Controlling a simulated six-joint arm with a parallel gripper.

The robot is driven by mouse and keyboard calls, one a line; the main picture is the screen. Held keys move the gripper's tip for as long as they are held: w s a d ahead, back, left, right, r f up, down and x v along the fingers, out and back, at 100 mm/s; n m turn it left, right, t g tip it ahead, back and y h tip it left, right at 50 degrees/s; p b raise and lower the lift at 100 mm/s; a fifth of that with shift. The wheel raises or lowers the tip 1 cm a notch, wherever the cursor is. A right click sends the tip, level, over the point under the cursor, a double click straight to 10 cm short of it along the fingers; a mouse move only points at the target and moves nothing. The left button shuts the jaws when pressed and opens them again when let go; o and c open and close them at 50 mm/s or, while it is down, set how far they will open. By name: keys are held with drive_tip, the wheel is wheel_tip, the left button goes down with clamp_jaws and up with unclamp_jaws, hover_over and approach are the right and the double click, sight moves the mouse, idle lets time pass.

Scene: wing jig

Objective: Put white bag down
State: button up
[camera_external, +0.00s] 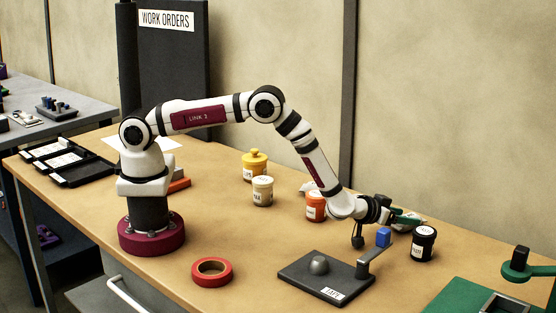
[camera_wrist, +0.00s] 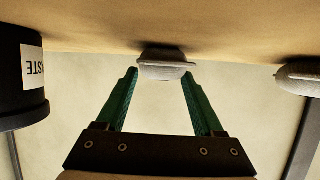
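A pale white-grey bag (camera_wrist: 166,70) lies on the tabletop just beyond my fingertips in the wrist view, where the picture is upside down. My gripper (camera_wrist: 159,84) has its two green fingers spread apart, with no clear sign of them pressing the bag. In the external view my gripper (camera_external: 408,219) is low over the right back of the table, and its fingers partly hide a pale bag (camera_external: 411,213). A second pale bag (camera_wrist: 300,76) lies at the right edge of the wrist view.
A black labelled jar (camera_external: 423,245) stands close to my gripper. A dark plate (camera_external: 300,277) with a blue-topped lever is in front. An orange jar (camera_external: 315,206), beige jar (camera_external: 262,191) and yellow jar (camera_external: 254,166) stand left. A red tape roll (camera_external: 212,271) lies in front; a green fixture (camera_external: 460,298) is right.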

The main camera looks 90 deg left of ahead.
drive_tip(key=o, duration=0.3)
drive_tip(key=shift+o, duration=0.2)
drive_tip(key=shift+r, duration=0.1)
drive_tip(key=v, duration=1.2)
drive_tip(key=shift+d, duration=0.1)
drive_tip(key=s+d+r+m+g+h, duration=0.2)
drive_tip(key=s+d+r+m+h, duration=0.15)
drive_tip(key=r, duration=0.25)
drive_tip(key=s+d+r+m+g+h, duration=0.1)
drive_tip(key=s+d+r+m+h, duration=0.1)
drive_tip(key=s+r+h, duration=0.25)
drive_tip(key=s+a+r+m+g+y, duration=0.1)
drive_tip(key=s+a+m+g, duration=0.1)
drive_tip(key=s, duration=0.9)
drive_tip(key=s+a+r+m+g+y, duration=0.1)
drive_tip(key=s+a+g, duration=0.3)
drive_tip(key=s, duration=0.7)
drive_tip(key=s+a+r+m+g+y, duration=0.1)
drive_tip(key=s+a+r+m+g, duration=0.1)
drive_tip(key=s+a, duration=0.4)
drive_tip(key=s+r+g, duration=0.1)
drive_tip(key=s, duration=0.3)
drive_tip(key=shift+s+a+r+m+y, duration=0.15)
drive_tip(key=shift+s+m+y, duration=0.15)
drive_tip(key=shift+s+m, duration=0.1)
